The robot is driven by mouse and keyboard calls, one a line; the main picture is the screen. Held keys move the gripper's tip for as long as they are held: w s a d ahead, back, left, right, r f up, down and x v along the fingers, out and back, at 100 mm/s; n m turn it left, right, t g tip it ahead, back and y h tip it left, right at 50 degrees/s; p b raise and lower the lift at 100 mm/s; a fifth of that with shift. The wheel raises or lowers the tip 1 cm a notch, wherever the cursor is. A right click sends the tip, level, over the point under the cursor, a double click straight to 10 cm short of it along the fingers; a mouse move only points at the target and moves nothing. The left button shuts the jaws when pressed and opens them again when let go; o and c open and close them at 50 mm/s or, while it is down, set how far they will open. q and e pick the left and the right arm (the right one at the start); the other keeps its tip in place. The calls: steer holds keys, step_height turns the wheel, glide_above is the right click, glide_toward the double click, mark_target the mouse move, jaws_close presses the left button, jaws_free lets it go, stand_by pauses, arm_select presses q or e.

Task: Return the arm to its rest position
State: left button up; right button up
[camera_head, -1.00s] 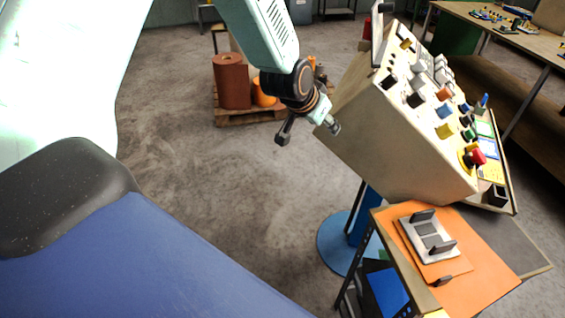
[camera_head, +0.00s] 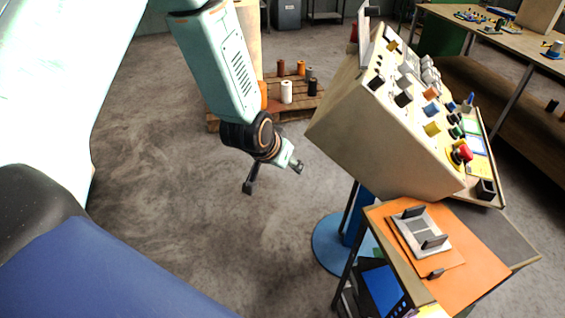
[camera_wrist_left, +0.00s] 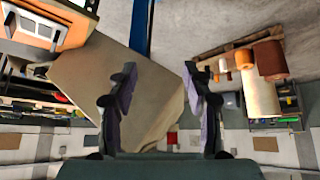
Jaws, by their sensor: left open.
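My left arm comes down from the top of the head view, and my left gripper (camera_head: 273,177) hangs over bare floor, left of the console (camera_head: 400,130). The gripper is open and empty, its two fingers spread apart. In the left wrist view the open fingers of the left gripper (camera_wrist_left: 160,105) show with the beige console side (camera_wrist_left: 120,85) behind them, and nothing is between them. My right gripper is not in view.
A pallet (camera_head: 220,117) with several rolls stands behind the arm. The console rests on a blue stand (camera_head: 335,245). A small table with an orange mat (camera_head: 480,255) and a grey fixture (camera_head: 421,229) is at lower right. A workbench (camera_head: 470,30) is at far right. The floor at centre is clear.

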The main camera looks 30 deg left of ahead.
arm_select(q)
steer(key=shift+w+a+f, duration=0.1)
steer(key=shift+w+a, duration=0.05)
steer(key=s+d+f+g+b, duration=0.1)
steer(key=s+f+g+b, duration=0.2)
steer(key=s+f+b, duration=0.9)
steer(key=s+d+f+g+b, duration=0.1)
steer(key=s+f+g+b, duration=0.3)
steer(key=s+f+b, duration=0.8)
steer(key=s+f, duration=1)
steer(key=f, duration=0.6)
steer(key=shift+s+d+n, duration=0.2)
steer(key=shift+d+n, duration=0.15)
steer(key=shift+n, duration=0.05)
steer(key=shift+w+d+r, duration=0.1)
steer(key=shift+w, duration=0.05)
